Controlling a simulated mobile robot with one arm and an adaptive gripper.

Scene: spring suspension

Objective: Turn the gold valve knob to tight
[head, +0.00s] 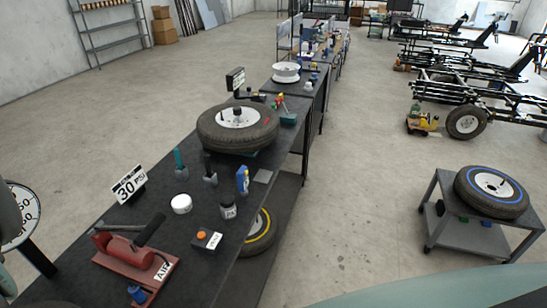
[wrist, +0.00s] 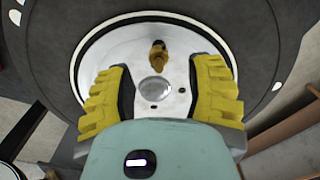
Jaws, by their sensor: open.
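The gold valve knob (wrist: 157,52) stands on the pale metal rim (wrist: 112,50) of a wheel in the wrist view. A dark tire (wrist: 60,75) surrounds that rim. My gripper (wrist: 162,66) is open, with its two yellow fingers spread to the left and right. The knob is beyond the fingers' tips, near the middle of the gap, and nothing is held between them. My gripper does not show in the head view. I cannot tell there which wheel the wrist view shows, and the gold knob cannot be made out.
In the head view, a tire (head: 215,130) lies on the black workbench (head: 95,225). A blue-striped tire (head: 464,193) rests on a cart (head: 447,238). The floor between is clear.

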